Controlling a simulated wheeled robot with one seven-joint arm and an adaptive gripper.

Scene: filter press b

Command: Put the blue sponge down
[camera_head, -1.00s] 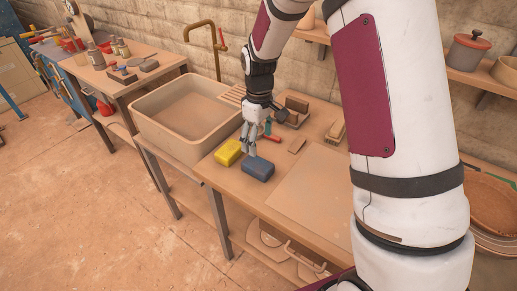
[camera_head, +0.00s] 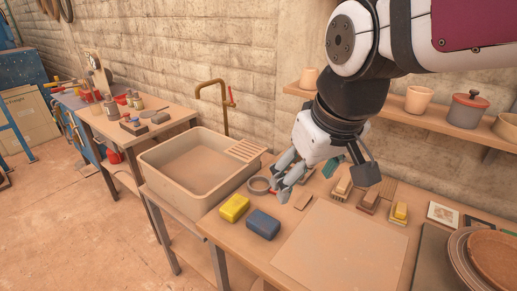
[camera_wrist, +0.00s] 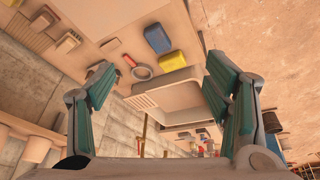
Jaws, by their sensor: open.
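The blue sponge (camera_head: 263,224) lies flat on the worktable near its front edge, just right of the yellow sponge (camera_head: 234,208). Both also show in the wrist view, blue (camera_wrist: 158,39) and yellow (camera_wrist: 172,60), apart from my fingers. My gripper (camera_head: 285,180) is open and empty, raised above the table behind the blue sponge. In the wrist view its two green-padded fingers (camera_wrist: 163,95) are spread wide with nothing between them.
A beige sink (camera_head: 160,158) with a brass tap (camera_head: 226,100) stands left of the table. A grey ring (camera_head: 258,185) and several brushes (camera_head: 368,200) lie at the back. A bare flat board (camera_head: 340,245) covers the table's middle. Bowls (camera_head: 495,255) sit at the right.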

